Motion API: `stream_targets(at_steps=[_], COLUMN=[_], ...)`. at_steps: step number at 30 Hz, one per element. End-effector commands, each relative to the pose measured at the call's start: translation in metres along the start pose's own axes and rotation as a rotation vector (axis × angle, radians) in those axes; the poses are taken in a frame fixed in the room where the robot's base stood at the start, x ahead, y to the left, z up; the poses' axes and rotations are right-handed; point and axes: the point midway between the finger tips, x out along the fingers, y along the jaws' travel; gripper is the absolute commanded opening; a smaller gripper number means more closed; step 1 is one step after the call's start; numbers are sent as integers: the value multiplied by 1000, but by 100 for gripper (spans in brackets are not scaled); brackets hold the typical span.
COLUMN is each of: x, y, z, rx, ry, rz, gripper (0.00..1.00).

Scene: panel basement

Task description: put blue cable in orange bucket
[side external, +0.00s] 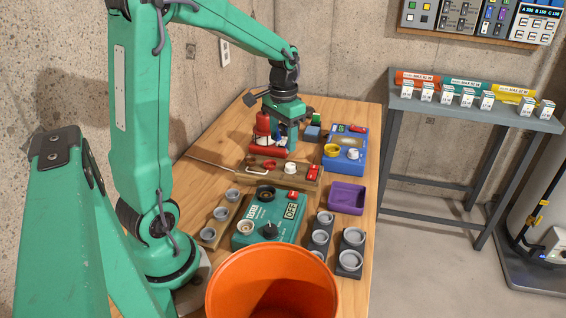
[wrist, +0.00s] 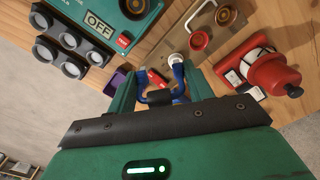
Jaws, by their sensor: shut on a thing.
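The blue cable (wrist: 178,76) is between my gripper's fingers in the wrist view, with a black section across its middle. My gripper (side external: 286,145) is shut on it, over the far part of the workbench beside a red object; the gripper (wrist: 160,88) also fills the middle of the wrist view. In the side view the cable is mostly hidden by the gripper. The orange bucket (side external: 228,283) stands at the near end of the bench, open at the top, well apart from my gripper. Its bottom is cut off by the picture edge.
A teal tester box (side external: 268,210) marked OFF, grey cup holders (side external: 320,232) and a purple tray (side external: 347,197) lie between gripper and bucket. A wooden board (side external: 255,172) and a blue box (side external: 345,155) are near the gripper. A concrete wall stands behind the bench.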

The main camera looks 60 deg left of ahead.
Motion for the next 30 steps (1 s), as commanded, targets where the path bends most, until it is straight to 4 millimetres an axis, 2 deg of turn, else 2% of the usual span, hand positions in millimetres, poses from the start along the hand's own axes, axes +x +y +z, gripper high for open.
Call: stream_targets(at_steps=[3,14,23,30], x=[-9,-32,-50,-63], y=[32,118,182,226], z=[0,16,45,77], rx=[99,388,628,820], ry=[2,2,1,2], rz=[0,0,0,0], gripper=[30,30,30,30])
